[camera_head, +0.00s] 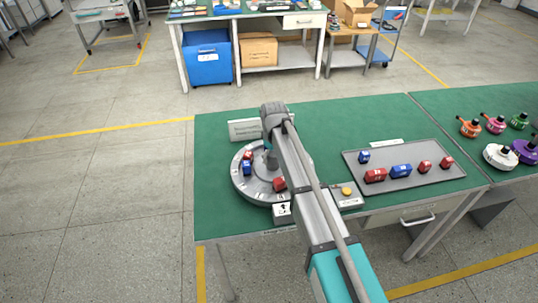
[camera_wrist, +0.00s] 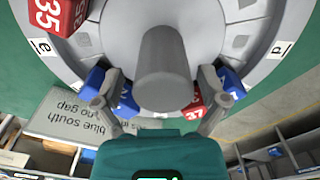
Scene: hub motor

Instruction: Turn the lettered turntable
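The round grey turntable (camera_head: 262,196) lies on the left part of the green table, with coloured blocks near its rim. The wrist view shows its grey surface (camera_wrist: 104,52) with the letters e (camera_wrist: 41,47) and d (camera_wrist: 282,48). Its upright grey centre post (camera_wrist: 163,68) stands in the middle of that view. My gripper (camera_wrist: 158,100) is open, its two fingers apart on either side of the post's line; contact cannot be told. A red block 35 (camera_wrist: 58,14), a red block 37 (camera_wrist: 194,108) and blue blocks (camera_wrist: 232,82) sit on the turntable. My arm hides part of it.
A grey tray (camera_head: 428,174) holds several red and blue blocks. A yellow button (camera_head: 346,191) and an arrow card (camera_head: 283,210) sit by the front edge. Several coloured round parts (camera_head: 500,156) stand at the right.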

